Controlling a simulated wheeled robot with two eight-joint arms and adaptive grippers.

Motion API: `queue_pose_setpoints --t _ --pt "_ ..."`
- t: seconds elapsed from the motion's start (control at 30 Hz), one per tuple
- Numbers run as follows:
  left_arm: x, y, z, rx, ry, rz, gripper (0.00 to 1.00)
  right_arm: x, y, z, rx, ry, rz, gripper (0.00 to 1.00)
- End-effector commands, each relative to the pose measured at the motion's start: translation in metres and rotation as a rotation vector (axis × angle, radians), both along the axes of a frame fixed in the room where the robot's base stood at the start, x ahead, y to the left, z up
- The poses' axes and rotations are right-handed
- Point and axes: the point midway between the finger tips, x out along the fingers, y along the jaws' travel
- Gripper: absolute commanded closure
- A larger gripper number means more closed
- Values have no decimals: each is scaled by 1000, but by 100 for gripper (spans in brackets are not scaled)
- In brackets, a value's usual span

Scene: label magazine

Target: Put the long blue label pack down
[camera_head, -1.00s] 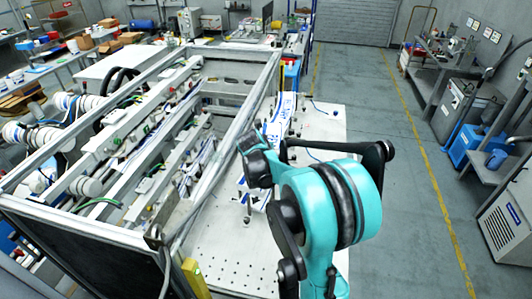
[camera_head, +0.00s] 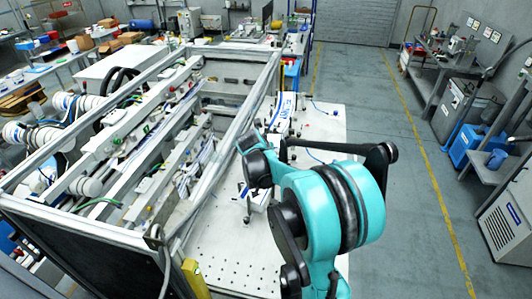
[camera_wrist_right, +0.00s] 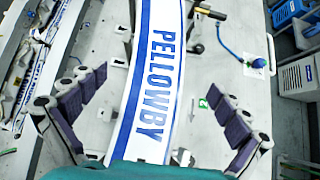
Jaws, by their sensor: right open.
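The long blue label pack (camera_wrist_right: 152,65) is a white strip with blue edges and the blue word PELLOWBY. It runs lengthwise through the middle of the right wrist view, above or on the pale metal plate; I cannot tell whether it touches. In the head view its far part (camera_head: 284,118) shows beyond my right arm. My right gripper (camera_wrist_right: 152,80) is open, one dark-padded finger on each side of the pack, with visible gaps. In the head view my arm hides the right gripper. My left gripper is in no view.
The pale perforated plate (camera_head: 232,262) has bare room at its front. Metal machine rails (camera_head: 246,112) run along its left. A blue cable with a plug (camera_wrist_right: 258,63) lies right of the pack, and a small green-marked block (camera_wrist_right: 203,104) is near the right finger.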

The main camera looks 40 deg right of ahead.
Motion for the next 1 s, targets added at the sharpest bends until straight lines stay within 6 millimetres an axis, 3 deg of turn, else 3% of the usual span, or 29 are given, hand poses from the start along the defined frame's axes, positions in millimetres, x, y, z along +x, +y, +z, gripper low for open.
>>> queue_pose_setpoints --t 0.5,1.0 --pt "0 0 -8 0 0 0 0 -45 56 69 1 1 1 0" --pt "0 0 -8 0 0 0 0 -50 63 79 1 1 0 0"
